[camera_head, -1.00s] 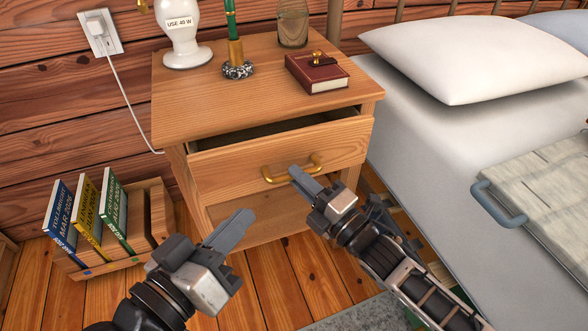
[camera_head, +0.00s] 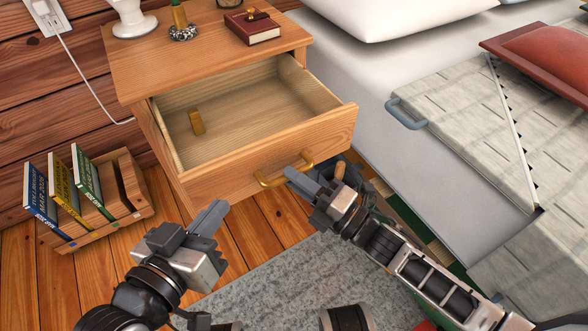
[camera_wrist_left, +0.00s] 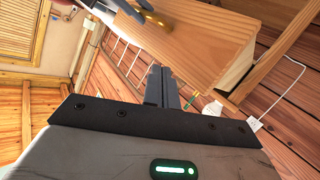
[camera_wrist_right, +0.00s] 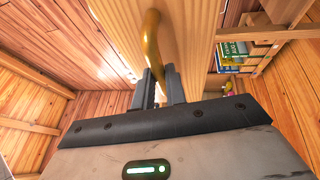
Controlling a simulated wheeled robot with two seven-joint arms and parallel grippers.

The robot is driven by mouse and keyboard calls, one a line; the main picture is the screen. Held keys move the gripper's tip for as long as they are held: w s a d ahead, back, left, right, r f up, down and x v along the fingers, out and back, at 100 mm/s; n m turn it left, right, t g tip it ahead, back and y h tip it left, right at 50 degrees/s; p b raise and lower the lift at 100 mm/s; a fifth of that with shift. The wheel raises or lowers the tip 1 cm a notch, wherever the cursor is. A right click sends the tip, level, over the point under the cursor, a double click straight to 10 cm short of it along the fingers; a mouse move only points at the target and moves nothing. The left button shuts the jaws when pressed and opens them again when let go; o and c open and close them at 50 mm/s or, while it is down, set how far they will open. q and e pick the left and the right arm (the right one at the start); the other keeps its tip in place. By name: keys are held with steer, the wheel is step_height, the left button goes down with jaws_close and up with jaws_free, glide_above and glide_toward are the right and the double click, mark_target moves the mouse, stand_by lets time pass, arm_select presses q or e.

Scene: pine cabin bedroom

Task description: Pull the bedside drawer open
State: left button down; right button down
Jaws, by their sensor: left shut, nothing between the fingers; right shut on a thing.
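The bedside drawer (camera_head: 262,158) stands well out of the wooden nightstand (camera_head: 215,62), its inside showing. A small tan block (camera_head: 196,122) lies in it. The brass handle (camera_head: 270,183) is on the drawer front. My right gripper (camera_head: 290,174) is shut on the handle near its right part. In the right wrist view the handle (camera_wrist_right: 151,45) runs down between the fingertips (camera_wrist_right: 158,80). My left gripper (camera_head: 219,208) is shut and empty, in front of the drawer and below it, apart from it. The left wrist view shows its closed fingers (camera_wrist_left: 160,85) and the drawer front (camera_wrist_left: 190,45).
A book rack (camera_head: 110,215) stands on the floor left of the nightstand. A dark red book (camera_head: 252,27) and a lamp base (camera_head: 134,20) are on top. The bed (camera_head: 360,75) is close on the right. A grey rug (camera_head: 265,275) lies in front.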

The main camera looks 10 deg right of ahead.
arm_select(q)
steer(key=shift+s, duration=0.1)
arm_select(e)
steer(key=shift+s+d, duration=0.1)
steer(key=shift+s, duration=0.05)
steer(key=c, duration=1.4)
jaws_free()
steer(key=shift+c, duration=0.2)
arm_select(q)
steer(key=shift+s+a+f+m+g+y+p, duration=0.3)
steer(key=shift+g+p, duration=0.1)
steer(key=shift+p, duration=0.7)
arm_select(e)
steer(key=v, duration=1.6)
arm_select(q)
steer(key=shift+w+r, duration=0.1)
steer(key=shift+w, duration=0.1)
